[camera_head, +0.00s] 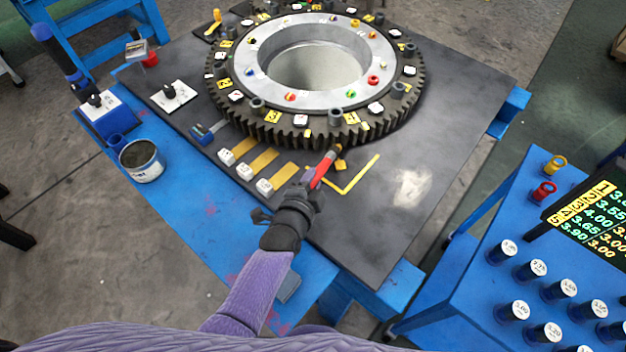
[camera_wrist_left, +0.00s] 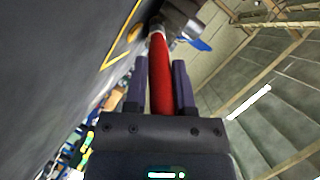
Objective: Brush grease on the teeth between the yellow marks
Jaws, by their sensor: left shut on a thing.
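A large dark toothed ring gear (camera_head: 300,134) with a silver inner ring lies on a dark plate. My left gripper (camera_head: 303,188) is shut on the red handle of a brush (camera_head: 324,168), which also shows red between the fingers (camera_wrist_left: 160,85) in the left wrist view. The brush head is close to the front teeth; I cannot tell whether it touches them. A small yellow mark (camera_head: 341,166) is beside it, and yellow number tags (camera_head: 272,116) sit on the gear's top. An open tin (camera_head: 141,160) of dark grease stands at the left. My right gripper is not in view.
Yellow strips with white blocks (camera_head: 264,187) lie left of the brush. A yellow angled line (camera_head: 362,174) marks the dark plate (camera_head: 445,130), whose right part is clear. A blue cart (camera_head: 470,290) with several dark cylinders and a number board stands at the right.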

